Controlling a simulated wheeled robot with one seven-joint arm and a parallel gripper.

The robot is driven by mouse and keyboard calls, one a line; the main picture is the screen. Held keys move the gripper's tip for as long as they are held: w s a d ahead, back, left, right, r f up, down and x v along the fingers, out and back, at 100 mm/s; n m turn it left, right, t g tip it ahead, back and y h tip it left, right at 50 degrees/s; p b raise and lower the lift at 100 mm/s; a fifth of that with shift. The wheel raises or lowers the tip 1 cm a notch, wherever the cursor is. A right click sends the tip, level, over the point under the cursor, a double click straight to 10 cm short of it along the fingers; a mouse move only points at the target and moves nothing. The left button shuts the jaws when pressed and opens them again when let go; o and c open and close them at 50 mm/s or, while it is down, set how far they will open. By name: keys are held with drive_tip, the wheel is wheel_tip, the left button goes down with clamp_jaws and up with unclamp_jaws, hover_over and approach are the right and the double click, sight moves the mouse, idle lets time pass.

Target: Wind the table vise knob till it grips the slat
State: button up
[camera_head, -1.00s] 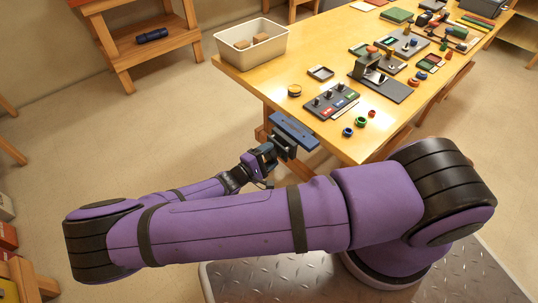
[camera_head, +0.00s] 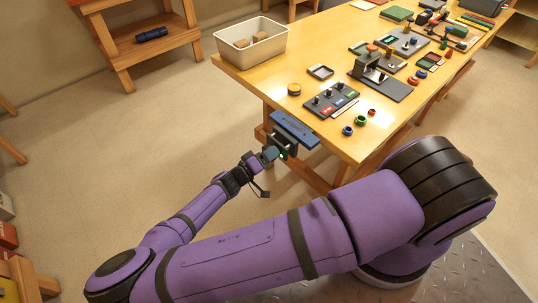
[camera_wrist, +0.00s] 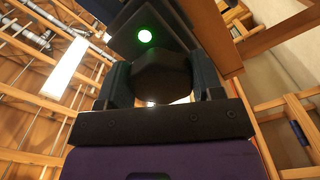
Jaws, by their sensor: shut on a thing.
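The table vise (camera_head: 281,143) is fixed at the near left edge of the wooden table. A long blue bar (camera_head: 294,130) lies along its top; I cannot tell whether this is the slat or a vise part. My gripper (camera_head: 271,154) reaches the front of the vise from below left. In the wrist view, its two fingers (camera_wrist: 162,92) are shut on the dark faceted knob (camera_wrist: 163,70), one on each side. The gap between the vise jaws is hidden.
The table (camera_head: 262,79) carries a switch panel (camera_head: 331,99), a cream bin (camera_head: 251,50) with brown blocks, small coloured rings and several fixtures. A wooden shelf (camera_head: 150,43) stands at the back left. The floor left of the table is open.

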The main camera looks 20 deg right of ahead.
drive_tip(key=shift+f+m, duration=0.1)
drive_tip(key=shift+m, duration=1)
drive_tip(key=o, duration=0.9)
drive_tip(key=v, duration=1.1)
